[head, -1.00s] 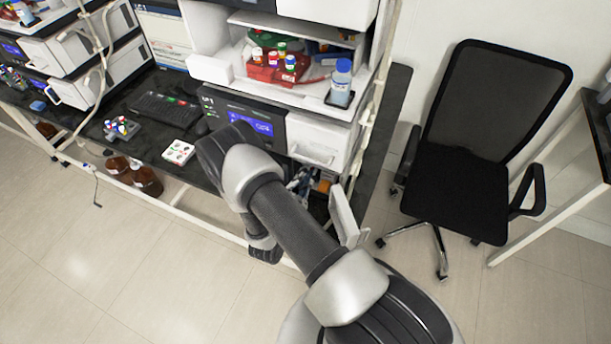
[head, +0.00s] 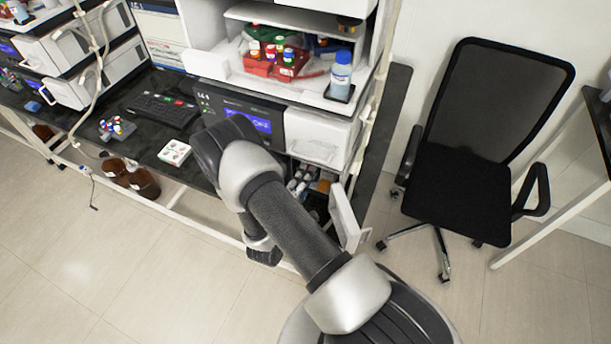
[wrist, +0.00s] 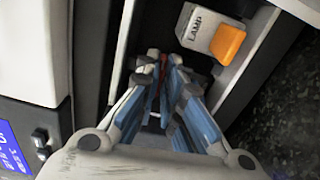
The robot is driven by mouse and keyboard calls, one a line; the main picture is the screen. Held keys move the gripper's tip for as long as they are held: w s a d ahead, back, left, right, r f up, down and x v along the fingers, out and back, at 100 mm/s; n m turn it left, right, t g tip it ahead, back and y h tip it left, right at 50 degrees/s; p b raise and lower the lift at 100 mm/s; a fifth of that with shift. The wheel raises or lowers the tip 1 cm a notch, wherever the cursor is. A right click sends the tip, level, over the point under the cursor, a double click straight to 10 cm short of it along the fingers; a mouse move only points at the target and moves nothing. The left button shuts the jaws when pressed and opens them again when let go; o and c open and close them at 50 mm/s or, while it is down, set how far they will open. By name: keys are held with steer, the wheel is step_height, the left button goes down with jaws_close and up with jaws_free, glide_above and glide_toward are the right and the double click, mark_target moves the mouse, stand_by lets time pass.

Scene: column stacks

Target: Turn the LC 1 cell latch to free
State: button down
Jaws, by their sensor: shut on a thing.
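The LC 1 unit (head: 247,112) has a lit blue display and stands under the shelf; its display edge also shows in the wrist view (wrist: 14,148). Its front compartment is open. In the wrist view my gripper (wrist: 160,66) reaches into this dark compartment, its blue-padded fingers closed together. A narrow reddish-dark piece (wrist: 155,88), apparently the cell latch, shows between the fingers. It is mostly hidden, so its angle cannot be told. A light block marked LAMP (wrist: 194,27) with an orange part (wrist: 228,43) sits just right of the fingertips, apart from them.
An open white door panel (head: 344,217) stands right of the compartment, close to my arm. A blue-capped bottle (head: 341,75) and a red rack (head: 275,65) stand on the shelf above. Brown bottles (head: 143,183) stand low at left. A chair (head: 465,200) is at right.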

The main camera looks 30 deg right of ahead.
steer(key=shift+m, duration=0.5)
steer(key=c, duration=1.7)
jaws_free()
steer(key=v, duration=1.2)
